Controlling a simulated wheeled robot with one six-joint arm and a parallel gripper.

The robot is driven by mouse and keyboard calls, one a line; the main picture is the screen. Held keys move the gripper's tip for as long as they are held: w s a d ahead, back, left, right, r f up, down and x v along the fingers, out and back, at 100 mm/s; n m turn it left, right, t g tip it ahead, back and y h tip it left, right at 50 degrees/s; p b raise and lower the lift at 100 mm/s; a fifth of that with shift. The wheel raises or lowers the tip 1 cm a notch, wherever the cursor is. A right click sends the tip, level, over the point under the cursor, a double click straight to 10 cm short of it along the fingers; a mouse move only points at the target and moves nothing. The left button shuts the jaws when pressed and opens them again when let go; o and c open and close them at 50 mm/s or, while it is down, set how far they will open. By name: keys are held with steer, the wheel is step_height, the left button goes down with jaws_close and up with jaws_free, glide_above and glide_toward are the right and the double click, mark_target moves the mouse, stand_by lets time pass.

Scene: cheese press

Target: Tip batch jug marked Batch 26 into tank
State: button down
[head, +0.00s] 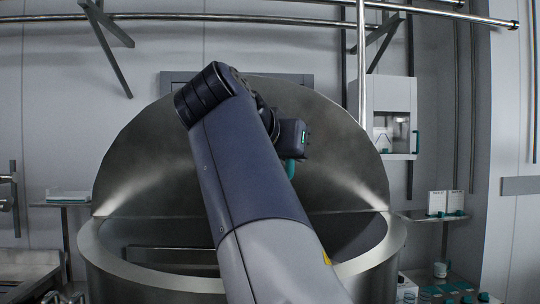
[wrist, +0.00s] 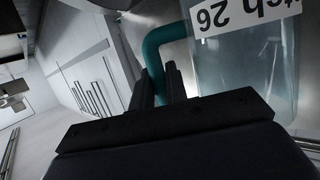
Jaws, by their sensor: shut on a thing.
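The clear jug (wrist: 262,75) with a teal handle (wrist: 152,60) fills the right of the wrist view. Its white label (wrist: 240,12) is cut off and reads "ch 26", upside down in that view. My gripper (wrist: 158,84) is shut on the handle. In the head view my arm hides most of the jug, and a bit of teal (head: 290,168) shows below my wrist. The steel tank (head: 372,284) stands in front of me with its round lid (head: 140,160) raised behind the opening. My arm reaches over the opening. I cannot tell the jug's tilt or its contents.
A small shelf (head: 420,216) at the right of the tank holds white boxes (head: 437,203). Several teal-capped containers (head: 440,270) stand at the lower right. A wall cabinet (head: 392,110) hangs behind on the right. Pipes (head: 270,18) cross the wall above.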

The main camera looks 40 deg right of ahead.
steer(key=s+a+b, duration=0.1)
steer(key=s+a, duration=0.4)
steer(key=s, duration=0.4)
steer(key=shift+a, duration=0.2)
